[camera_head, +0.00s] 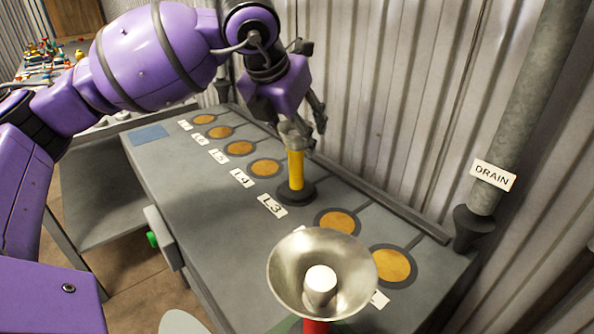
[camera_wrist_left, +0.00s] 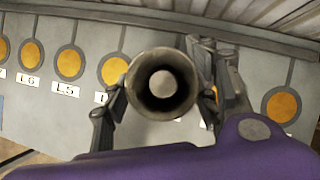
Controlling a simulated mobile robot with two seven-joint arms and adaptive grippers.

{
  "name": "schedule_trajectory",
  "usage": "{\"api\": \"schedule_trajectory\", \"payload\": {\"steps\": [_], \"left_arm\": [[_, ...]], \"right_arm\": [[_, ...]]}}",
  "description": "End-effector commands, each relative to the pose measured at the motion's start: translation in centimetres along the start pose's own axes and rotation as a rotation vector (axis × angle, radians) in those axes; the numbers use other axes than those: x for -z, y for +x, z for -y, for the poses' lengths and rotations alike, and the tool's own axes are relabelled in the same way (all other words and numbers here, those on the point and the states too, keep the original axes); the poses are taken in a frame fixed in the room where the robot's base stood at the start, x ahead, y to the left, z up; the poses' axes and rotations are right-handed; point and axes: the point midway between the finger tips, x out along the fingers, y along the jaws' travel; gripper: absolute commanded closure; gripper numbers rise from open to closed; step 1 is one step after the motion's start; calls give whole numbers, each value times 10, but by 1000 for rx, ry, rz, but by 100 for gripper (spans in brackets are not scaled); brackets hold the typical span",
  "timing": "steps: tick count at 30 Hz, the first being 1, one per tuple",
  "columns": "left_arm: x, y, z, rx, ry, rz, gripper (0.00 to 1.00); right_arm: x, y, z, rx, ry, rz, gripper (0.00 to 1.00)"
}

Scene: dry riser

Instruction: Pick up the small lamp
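The small lamp stands upright on the L3 spot of the grey bench, with a yellow stem (camera_head: 295,170), a dark round base and a small metal cup on top. In the left wrist view its cup (camera_wrist_left: 163,84) faces the camera, with a pale round centre. My left gripper (camera_head: 300,122) is at the lamp's top, coming from above and behind. In the wrist view its dark fingers (camera_wrist_left: 155,88) are spread on either side of the cup; whether they touch it cannot be told. My right gripper is not in view.
A larger lamp with a wide metal bowl (camera_head: 290,262) and red stem stands at the bench front. Orange discs (camera_head: 265,167) and labels line the bench (camera_head: 215,195). A pipe marked DRAIN (camera_head: 493,175) and a corrugated wall bound the right side.

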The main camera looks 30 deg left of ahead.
Motion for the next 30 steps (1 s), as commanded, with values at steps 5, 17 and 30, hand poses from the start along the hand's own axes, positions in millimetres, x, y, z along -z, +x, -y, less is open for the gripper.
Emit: {"api": "schedule_trajectory", "payload": {"steps": [5,17,30], "left_arm": [[1,1,-1,-2,0,-3,77],[1,1,-1,-3,0,-3,100],[-5,-8,0,-1,-1,4,100]], "right_arm": [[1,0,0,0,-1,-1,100],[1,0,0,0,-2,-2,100],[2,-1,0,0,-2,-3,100]]}}
